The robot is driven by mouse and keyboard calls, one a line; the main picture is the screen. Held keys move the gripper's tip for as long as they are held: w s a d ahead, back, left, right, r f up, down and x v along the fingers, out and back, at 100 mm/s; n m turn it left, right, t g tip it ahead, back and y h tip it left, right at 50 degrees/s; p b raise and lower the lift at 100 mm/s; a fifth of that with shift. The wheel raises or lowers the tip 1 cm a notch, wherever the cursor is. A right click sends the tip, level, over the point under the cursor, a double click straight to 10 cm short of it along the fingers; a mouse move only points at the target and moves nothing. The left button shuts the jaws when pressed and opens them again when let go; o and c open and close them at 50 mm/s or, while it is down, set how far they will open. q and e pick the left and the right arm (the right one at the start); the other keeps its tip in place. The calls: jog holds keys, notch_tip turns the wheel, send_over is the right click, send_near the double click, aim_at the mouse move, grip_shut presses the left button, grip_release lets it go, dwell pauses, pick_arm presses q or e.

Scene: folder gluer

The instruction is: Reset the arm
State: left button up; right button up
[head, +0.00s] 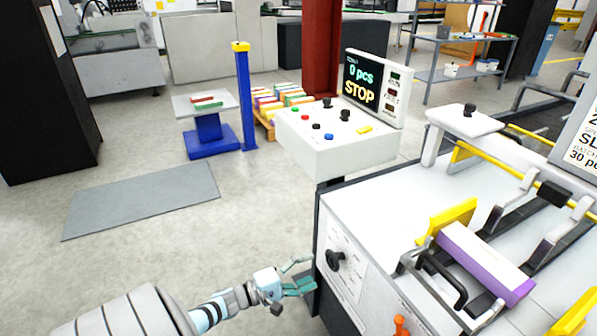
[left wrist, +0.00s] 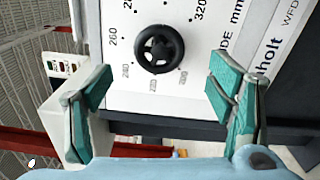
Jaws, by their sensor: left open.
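The gripper is open and empty. In the left wrist view its two teal fingers (left wrist: 160,90) stand wide apart, with the black knob (left wrist: 159,49) on the white dial panel showing beyond and between them. The knob also shows in the head view (head: 335,260), and the fingers look clear of it. My right gripper is not in view.
The machine (head: 400,205) fills the right side, with a purple-and-white carton (head: 486,262) on top. A control box (head: 337,138) with a display reading "0 pcs STOP" stands behind it. A blue post (head: 245,100) is farther back. Open floor with a grey mat (head: 143,201) lies left.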

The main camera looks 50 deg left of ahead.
pick_arm(q)
jog(key=v, duration=0.3)
jog(key=shift+s+a, duration=0.1)
jog(key=shift+s, duration=0.2)
